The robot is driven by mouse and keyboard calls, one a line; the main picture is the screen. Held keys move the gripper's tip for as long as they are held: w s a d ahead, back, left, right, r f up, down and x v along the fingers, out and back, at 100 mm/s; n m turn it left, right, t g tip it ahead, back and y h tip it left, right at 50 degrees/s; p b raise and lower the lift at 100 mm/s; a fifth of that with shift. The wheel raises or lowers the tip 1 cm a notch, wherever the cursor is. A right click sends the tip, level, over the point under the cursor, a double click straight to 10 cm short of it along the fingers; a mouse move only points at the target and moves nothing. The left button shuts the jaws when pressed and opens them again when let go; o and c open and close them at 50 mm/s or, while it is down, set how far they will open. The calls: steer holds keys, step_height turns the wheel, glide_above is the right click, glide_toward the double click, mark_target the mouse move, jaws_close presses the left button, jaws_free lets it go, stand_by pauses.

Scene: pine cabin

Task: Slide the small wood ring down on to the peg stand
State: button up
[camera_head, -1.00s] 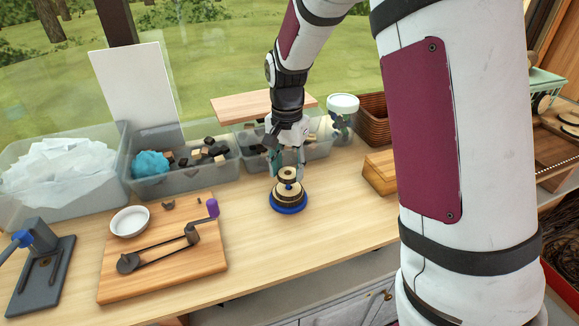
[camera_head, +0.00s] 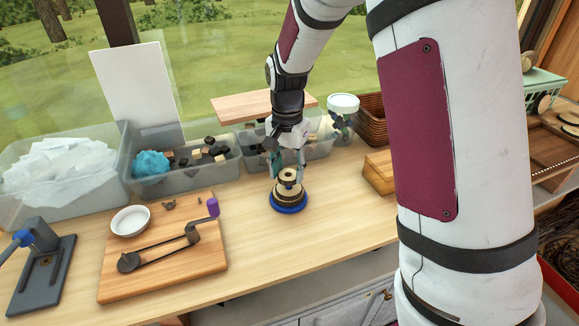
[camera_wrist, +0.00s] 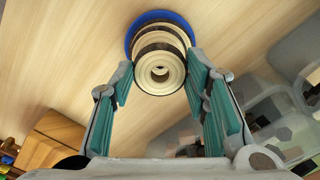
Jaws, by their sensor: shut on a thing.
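The small wood ring (camera_head: 289,174), pale with a dark bark edge, is held between the teal-padded fingers of my gripper (camera_head: 287,168). The peg stand has a round blue base (camera_head: 288,208) on the bench, with larger wood rings (camera_head: 289,196) stacked on it. A bit of blue peg shows just under the small ring, which is above the stack. In the wrist view my gripper (camera_wrist: 160,78) has a finger on each side of the small ring (camera_wrist: 145,76), over the stand's blue rim (camera_wrist: 155,15). The ring's hole looks lined up with the peg; how far the peg is inside is unclear.
A wooden board with a crank (camera_head: 160,265) and a white bowl (camera_head: 131,221) are left of the stand. Clear bins (camera_head: 185,180) line the back. A wooden box (camera_head: 379,172) stands to the right. Bare bench surrounds the stand's front.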

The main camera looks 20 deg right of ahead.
steer(key=shift+f, duration=0.85)
steer(key=o, duration=1.3)
steer(key=shift+o, duration=0.2)
steer(key=shift+r, duration=0.15)
step_height(320, 180, up, 12)
steer(key=shift+s, duration=0.15)
